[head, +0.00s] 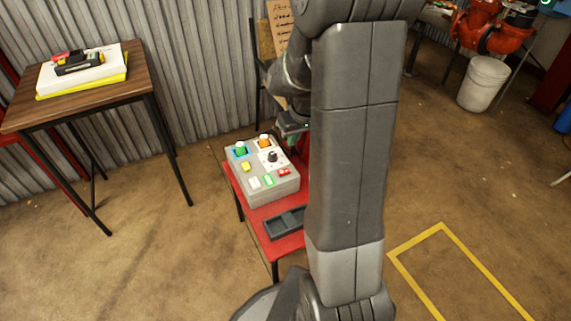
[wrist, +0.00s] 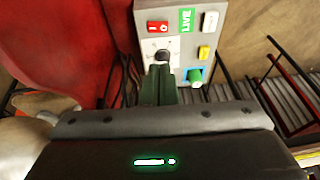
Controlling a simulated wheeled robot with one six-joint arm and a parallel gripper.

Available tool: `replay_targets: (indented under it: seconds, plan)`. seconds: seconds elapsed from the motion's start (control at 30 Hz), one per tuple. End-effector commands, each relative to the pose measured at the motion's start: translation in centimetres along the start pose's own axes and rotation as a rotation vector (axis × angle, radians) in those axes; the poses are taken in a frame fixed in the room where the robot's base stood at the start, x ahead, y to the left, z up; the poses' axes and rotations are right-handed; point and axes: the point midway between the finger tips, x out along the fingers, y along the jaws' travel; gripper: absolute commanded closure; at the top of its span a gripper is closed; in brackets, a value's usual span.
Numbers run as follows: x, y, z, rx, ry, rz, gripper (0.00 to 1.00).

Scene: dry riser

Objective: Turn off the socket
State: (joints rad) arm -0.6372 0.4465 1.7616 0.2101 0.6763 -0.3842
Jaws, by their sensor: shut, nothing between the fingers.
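A grey control box (head: 262,185) stands on a red table. On its top is a red switch (head: 284,172), marked I and O in the wrist view (wrist: 157,28). A green label (head: 268,180) reads LIVE in the wrist view (wrist: 187,20). A white part (head: 254,183) sits beside the label. My gripper (wrist: 164,70) is shut and empty, its fingertips at or just above the black knob (wrist: 162,55) on a white plate. I cannot tell whether they touch it. The red switch lies beyond the fingertips. In the head view my arm partly hides the gripper.
A dark tray (head: 286,223) lies on the red table (head: 285,247). A wooden table (head: 35,115) stands left. Floor between the tables is clear.

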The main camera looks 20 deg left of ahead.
Motion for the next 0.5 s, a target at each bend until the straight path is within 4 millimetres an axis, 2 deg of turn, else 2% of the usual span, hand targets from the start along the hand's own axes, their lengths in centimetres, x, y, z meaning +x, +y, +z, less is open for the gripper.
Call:
replay_targets:
  seconds: [0.13, 0.23, 0.5]
  plan:
    - [0.4, 0.0, 0.0, 0.0, -0.001, 0.0, 1.0]
    - [1.6, 0.0, 0.1, 0.0, -0.002, 0.0, 1.0]
    - [7.2, 0.0, 0.2, 0.001, -0.004, -0.001, 1.0]
